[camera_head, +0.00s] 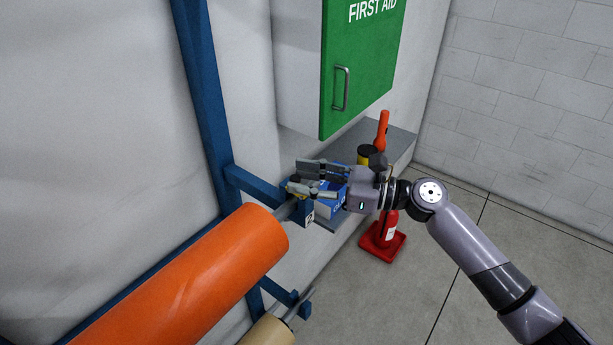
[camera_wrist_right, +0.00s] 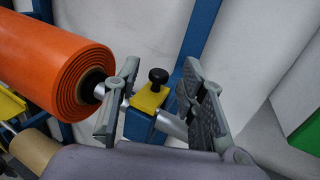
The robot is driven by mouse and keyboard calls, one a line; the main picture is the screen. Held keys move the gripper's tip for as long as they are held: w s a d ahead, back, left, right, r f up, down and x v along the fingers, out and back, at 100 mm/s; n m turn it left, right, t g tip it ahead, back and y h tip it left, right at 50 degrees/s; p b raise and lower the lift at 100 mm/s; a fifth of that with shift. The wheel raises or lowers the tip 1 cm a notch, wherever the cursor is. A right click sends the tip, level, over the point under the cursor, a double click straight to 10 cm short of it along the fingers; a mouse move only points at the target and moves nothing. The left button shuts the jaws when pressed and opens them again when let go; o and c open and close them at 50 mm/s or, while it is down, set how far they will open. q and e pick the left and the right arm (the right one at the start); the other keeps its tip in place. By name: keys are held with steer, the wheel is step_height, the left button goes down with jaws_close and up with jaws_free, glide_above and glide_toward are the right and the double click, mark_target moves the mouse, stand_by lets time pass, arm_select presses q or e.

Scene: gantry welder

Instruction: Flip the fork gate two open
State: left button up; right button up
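Fork gate two is a small yellow plate (camera_wrist_right: 150,99) with a black knob (camera_wrist_right: 158,77), lying across the top of a blue fork over a silver shaft (camera_wrist_right: 173,125). In the head view a tag with a 2 (camera_head: 310,219) marks this fork; the gate is largely hidden by my fingers. My right gripper (camera_head: 299,178) is at the fork end, fingers apart. In the right wrist view its two grey fingers stand on either side of the gate and knob, with a gap to the knob. My left gripper is in neither view.
An orange roll (camera_head: 190,285) sits on the shaft beside the gripper. A tan roll (camera_head: 268,331) is below. Blue rack posts (camera_head: 205,90) stand against the wall.

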steer(key=shift+c, duration=0.4)
jaws_close()
steer(key=shift+f+b, duration=0.2)
steer(key=shift+b, duration=0.55)
steer(key=n+y+b, duration=0.1)
steer(key=y+b, duration=0.1)
steer(key=b, duration=0.3)
steer(key=d+n+y+b, duration=0.1)
steer(key=y+b, duration=0.1)
steer(key=b, duration=0.3)
steer(key=n+y+b, duration=0.1)
steer(key=b, duration=0.4)
steer(key=shift+s+d+f+y+b, duration=0.15)
steer(key=shift+s+y+b, duration=0.25)
steer(key=shift+d+r+n+y+b, duration=0.1)
steer(key=shift+r+n+y+b, duration=0.25)
steer(key=shift+b, duration=0.5)
steer(key=shift+o, duration=0.4)
jaws_free()
steer(key=shift+f, duration=0.1)
